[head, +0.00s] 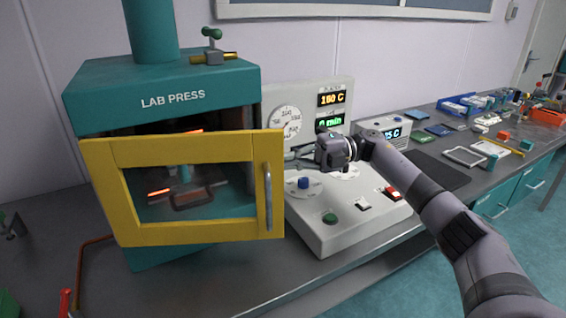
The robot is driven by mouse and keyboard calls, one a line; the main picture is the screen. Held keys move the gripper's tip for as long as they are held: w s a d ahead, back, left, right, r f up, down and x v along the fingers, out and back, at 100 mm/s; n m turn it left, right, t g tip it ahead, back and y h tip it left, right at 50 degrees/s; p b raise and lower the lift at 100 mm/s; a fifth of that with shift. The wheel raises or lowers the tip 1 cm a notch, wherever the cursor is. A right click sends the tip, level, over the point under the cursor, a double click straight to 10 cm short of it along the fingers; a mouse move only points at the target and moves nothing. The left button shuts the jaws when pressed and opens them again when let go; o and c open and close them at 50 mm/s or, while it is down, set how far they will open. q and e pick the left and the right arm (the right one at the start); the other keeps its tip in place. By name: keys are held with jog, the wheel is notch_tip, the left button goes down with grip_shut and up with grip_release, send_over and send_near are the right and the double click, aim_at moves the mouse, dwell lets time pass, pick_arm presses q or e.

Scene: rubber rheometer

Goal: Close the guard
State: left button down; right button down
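The guard (267,150) is a yellow frame with a clear window and a vertical grey handle (268,196) on its right side. It stands open, swung out in front of the teal lab press (160,88). Through its window a dark mould plate and glowing orange strips show inside the press. My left gripper is out of view.
The white control console (340,215) with dial, displays and buttons stands directly right of the guard, under my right gripper. A dark mat (437,170), blue bins (465,104) and small blocks lie farther right. A copper pipe (82,270) runs at the lower left.

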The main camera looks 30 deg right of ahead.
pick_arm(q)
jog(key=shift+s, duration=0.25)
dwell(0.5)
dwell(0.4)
